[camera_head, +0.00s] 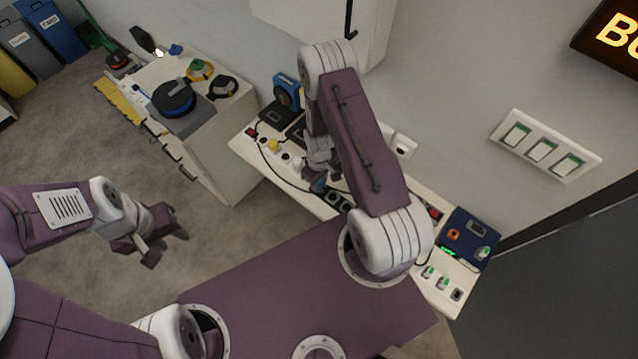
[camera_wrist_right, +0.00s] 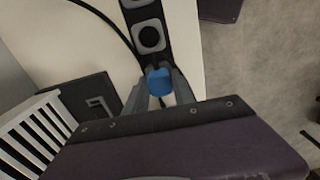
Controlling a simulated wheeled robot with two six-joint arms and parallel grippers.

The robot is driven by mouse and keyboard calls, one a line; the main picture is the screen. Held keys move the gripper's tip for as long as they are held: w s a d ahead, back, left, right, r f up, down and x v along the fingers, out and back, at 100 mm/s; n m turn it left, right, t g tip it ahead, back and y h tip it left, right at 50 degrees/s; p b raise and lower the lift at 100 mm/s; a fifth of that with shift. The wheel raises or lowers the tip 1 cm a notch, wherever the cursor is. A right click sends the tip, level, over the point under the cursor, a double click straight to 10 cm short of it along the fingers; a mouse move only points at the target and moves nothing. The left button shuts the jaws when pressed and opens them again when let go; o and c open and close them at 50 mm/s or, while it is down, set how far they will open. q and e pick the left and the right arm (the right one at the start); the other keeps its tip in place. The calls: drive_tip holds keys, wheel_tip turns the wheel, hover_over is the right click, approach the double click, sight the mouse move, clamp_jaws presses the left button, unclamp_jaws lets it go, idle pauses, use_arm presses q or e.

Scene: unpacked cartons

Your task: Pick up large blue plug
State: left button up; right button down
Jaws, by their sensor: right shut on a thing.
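The large blue plug (camera_wrist_right: 159,82) shows in the right wrist view, between the two grey fingers of my right gripper (camera_wrist_right: 161,92), which is shut on it. It lies by the near end of a black socket strip (camera_wrist_right: 148,14); I cannot tell whether it touches the strip. In the head view my right gripper (camera_head: 319,178) is over the white bench, and a bit of blue shows at its tips. My left gripper (camera_head: 167,247) hangs empty over the floor with its fingers apart.
The white bench (camera_head: 425,285) holds several plugs, cables, a blue device (camera_head: 287,92) at the back left and a dark blue box (camera_head: 470,238) at the right. A second cabinet (camera_head: 222,160) with tape and tools stands at the left. The floor around my left gripper is clear.

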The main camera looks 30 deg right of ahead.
sight(320, 184)
drive_tip(key=shift+r, duration=0.45)
drive_tip(key=r, duration=0.2)
drive_tip(key=s+r+b, duration=0.1)
drive_tip(key=shift+a+r, duration=0.15)
drive_tip(key=shift+r, duration=0.25)
drive_tip(key=s+a+r+p, duration=0.2)
drive_tip(key=s+r+p, duration=0.4)
drive_tip(key=s+p, duration=0.3)
drive_tip(key=shift+s+r, duration=0.2)
drive_tip(key=shift+s, duration=0.6)
drive_tip(key=shift+w, duration=0.1)
